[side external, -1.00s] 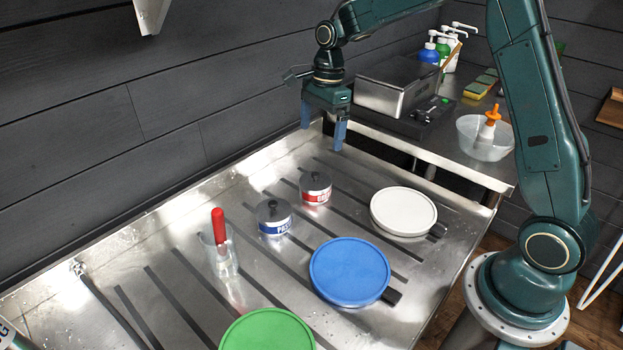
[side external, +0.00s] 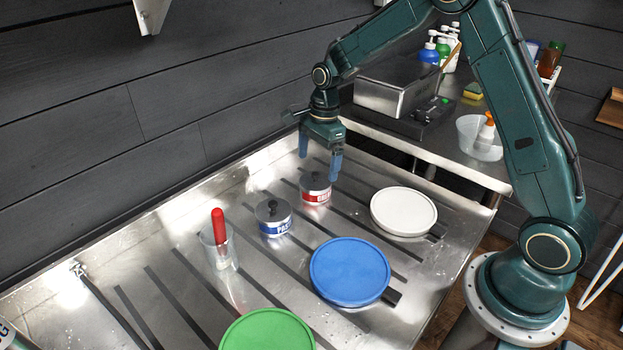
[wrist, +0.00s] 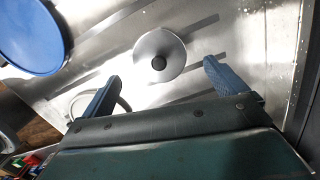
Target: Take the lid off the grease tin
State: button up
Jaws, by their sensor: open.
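The tin with a red label (side external: 316,189) stands on the metal drainer, its grey lid with a dark knob on top. Its lettering is too small to read surely, but the tin beside it reads like "PAS", so I take the red one as the grease tin. My gripper (side external: 320,168) is open and empty, fingers down, above and just behind the red-label tin, apart from it. In the wrist view one round lid with a dark knob (wrist: 158,62) lies ahead of the open fingers (wrist: 160,82); its label is hidden, so I cannot tell which tin it is.
The blue-label tin (side external: 273,217) stands close by at the left. A clear beaker (side external: 220,258) holds a red-handled tool. White (side external: 403,211), blue (side external: 349,272) and green (side external: 267,331) round lids lie toward the front. The dark wall (side external: 150,140) runs along the back.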

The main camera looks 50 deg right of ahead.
aim_at(316, 174)
jog(key=shift+a+f, duration=0.15)
jog(key=shift+f, duration=0.8)
jog(key=shift+a+f, duration=0.1)
jog(key=shift+f, duration=0.8)
jog(key=c, duration=1.1)
